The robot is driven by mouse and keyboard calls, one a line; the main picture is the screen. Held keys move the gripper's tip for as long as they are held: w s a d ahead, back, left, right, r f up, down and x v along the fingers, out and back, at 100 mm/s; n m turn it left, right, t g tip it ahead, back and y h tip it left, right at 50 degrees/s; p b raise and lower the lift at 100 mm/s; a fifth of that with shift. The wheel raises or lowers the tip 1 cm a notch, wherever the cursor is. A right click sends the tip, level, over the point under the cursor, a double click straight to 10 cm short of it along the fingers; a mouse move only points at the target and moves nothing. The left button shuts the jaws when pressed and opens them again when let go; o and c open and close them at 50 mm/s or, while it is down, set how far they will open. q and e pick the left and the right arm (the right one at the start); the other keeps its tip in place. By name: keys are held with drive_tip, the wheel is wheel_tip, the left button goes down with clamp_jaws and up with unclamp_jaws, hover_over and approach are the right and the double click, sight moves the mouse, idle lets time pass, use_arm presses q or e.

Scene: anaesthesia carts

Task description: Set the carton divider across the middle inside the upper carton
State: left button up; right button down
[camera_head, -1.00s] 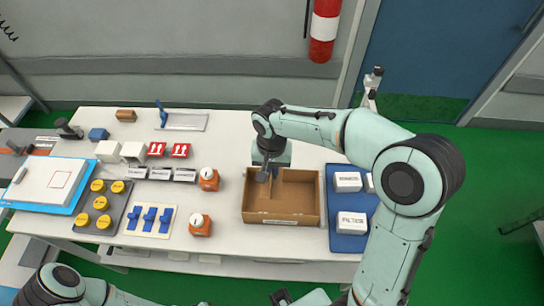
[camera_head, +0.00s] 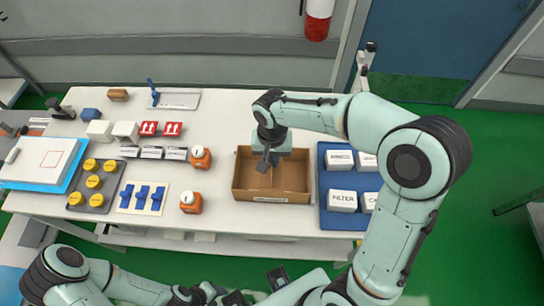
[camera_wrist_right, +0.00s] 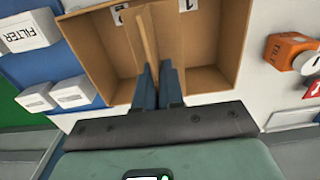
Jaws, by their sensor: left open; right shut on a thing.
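An open brown carton (camera_head: 271,198) stands on the white table in the head view; its inner wall also fills much of the right wrist view (camera_wrist_right: 215,55). It is the only carton I see. My right gripper (camera_head: 266,160) is over the carton, shut on the thin brown carton divider (camera_wrist_right: 146,35). The divider stands on edge inside the carton outline, near the middle, slightly slanted in the wrist view. Whether its lower edge touches the floor I cannot tell. My left gripper (camera_head: 235,298) is low at the bottom edge of the head view, away from the carton, open.
A blue tray (camera_head: 326,222) with white boxes is close to the carton's right. Orange holders (camera_head: 191,204) stand to its left, near blue clips (camera_head: 141,196) and yellow-capped items (camera_head: 93,181). Numbered labels (camera_wrist_right: 185,5) are inside the carton. Table behind the carton is mostly clear.

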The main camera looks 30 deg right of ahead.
wheel_tip(320, 180, down, 5)
drive_tip(key=b, duration=0.3)
drive_tip(key=shift+s, duration=0.1)
use_arm(q)
wheel_tip(320, 180, down, 6)
drive_tip(key=s+b, duration=0.2)
drive_tip(key=shift+s+f+b, duration=0.2)
drive_tip(key=shift+s+b, duration=0.1)
use_arm(e)
drive_tip(key=shift+f, duration=1.6)
use_arm(q)
drive_tip(key=shift+f, duration=0.2)
use_arm(e)
drive_tip(key=shift+f, duration=0.25)
drive_tip(key=c, duration=1.2)
unclamp_jaws()
drive_tip(key=shift+o, duration=0.2)
drive_tip(key=shift+r, duration=0.1)
wheel_tip(320, 180, up, 13)
drive_tip(key=shift+r+p, duration=0.15)
drive_tip(key=shift+p, duration=0.65)
use_arm(q)
drive_tip(key=shift+w+r, duration=0.25)
drive_tip(key=shift+r, duration=0.8)
drive_tip(key=shift+s, duration=0.1)
